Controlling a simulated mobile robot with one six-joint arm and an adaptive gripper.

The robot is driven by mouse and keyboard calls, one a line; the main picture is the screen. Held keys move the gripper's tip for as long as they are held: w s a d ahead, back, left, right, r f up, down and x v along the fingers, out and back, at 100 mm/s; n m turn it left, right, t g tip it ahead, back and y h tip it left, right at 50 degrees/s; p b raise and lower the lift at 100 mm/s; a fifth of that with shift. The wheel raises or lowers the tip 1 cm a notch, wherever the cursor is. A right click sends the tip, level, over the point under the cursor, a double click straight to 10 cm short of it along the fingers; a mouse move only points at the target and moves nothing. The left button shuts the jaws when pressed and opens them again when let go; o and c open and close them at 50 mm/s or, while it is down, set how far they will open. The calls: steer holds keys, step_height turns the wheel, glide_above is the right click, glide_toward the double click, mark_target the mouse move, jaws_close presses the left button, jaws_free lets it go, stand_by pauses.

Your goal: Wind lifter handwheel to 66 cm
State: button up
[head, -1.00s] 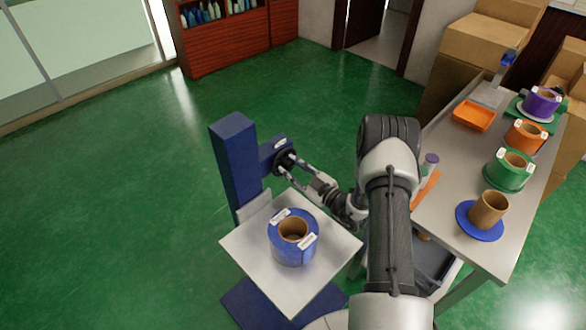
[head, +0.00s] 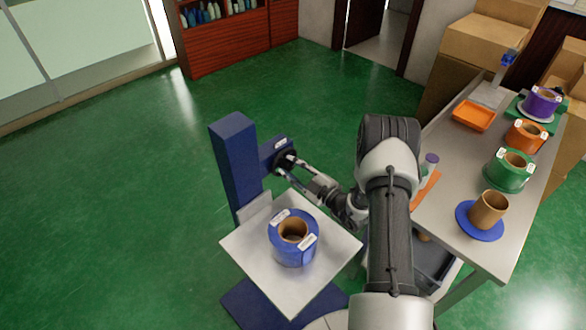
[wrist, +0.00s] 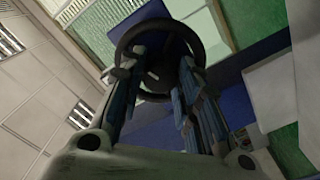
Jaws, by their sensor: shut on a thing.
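The lifter is a blue column (head: 236,160) on a blue base, with a pale square platform (head: 250,247) at its front. The black handwheel (head: 286,160) sits on a blue bracket at the column's right side. In the wrist view the handwheel (wrist: 150,39) is a dark ring between and beyond my fingers. My gripper (head: 291,164) reaches it from the right and is shut on it; the fingers hide part of the wheel. A blue roll (head: 290,252) with a brown core and white labels stands upright on the platform. No height reading is legible.
A grey table (head: 465,165) on the right holds an orange tray (head: 473,116), purple, orange and green rolls, and a brown core (head: 489,209) on a blue disc. Cardboard boxes (head: 485,45) stand behind it. The green floor left of the lifter is clear.

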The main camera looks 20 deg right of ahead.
steer(key=n, duration=0.5)
steer(key=shift+n, duration=0.3)
steer(key=n+b, duration=0.1)
steer(key=n, duration=0.4)
steer(key=shift+n, duration=0.3)
steer(key=n+b, duration=0.1)
steer(key=n, duration=0.4)
steer(key=n+b, duration=0.2)
steer(key=n, duration=0.3)
steer(key=shift+f+n, duration=0.1)
steer(key=shift+n, duration=0.3)
steer(key=n+b, duration=0.1)
steer(key=n, duration=0.9)
steer(key=shift+n, duration=0.4)
steer(key=n, duration=0.5)
steer(key=shift+n, duration=0.3)
steer(key=n, duration=0.5)
